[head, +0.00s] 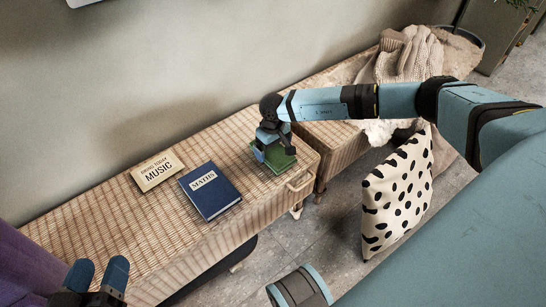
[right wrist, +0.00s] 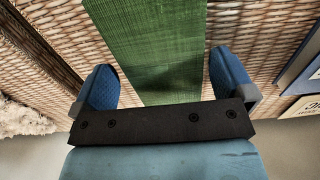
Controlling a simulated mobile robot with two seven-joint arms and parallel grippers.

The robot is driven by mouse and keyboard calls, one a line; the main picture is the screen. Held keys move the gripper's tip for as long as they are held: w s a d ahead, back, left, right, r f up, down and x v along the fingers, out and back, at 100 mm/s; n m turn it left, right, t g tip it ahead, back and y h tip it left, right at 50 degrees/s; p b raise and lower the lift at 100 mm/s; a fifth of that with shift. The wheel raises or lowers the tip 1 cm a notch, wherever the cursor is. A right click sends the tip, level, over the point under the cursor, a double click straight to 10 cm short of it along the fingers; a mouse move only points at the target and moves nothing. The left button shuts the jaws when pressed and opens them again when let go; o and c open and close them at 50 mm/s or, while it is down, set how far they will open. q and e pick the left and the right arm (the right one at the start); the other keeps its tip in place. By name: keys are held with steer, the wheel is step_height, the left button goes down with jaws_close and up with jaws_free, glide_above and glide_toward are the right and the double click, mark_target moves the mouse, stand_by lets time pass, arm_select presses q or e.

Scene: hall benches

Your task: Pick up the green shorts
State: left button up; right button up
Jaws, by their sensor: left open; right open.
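The green shorts (head: 279,157) lie folded on the wicker bench top near its right end, partly hidden under my right gripper (head: 272,150). In the right wrist view the green cloth (right wrist: 148,45) runs between the two blue fingertips (right wrist: 162,82). The fingers are apart, one on each side of the cloth, with wicker showing beside each. I cannot tell whether they touch it. My left gripper (head: 93,275) is open and empty at the lower left of the head view, away from the shorts.
A knitted blanket (head: 410,55) covers a second bench at the back right. A dotted cushion (head: 398,195) stands below my right arm.

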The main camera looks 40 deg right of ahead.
steer(key=shift+f, duration=0.85)
steer(key=shift+r, duration=0.1)
steer(key=shift+c, duration=0.2)
steer(key=c, duration=0.6)
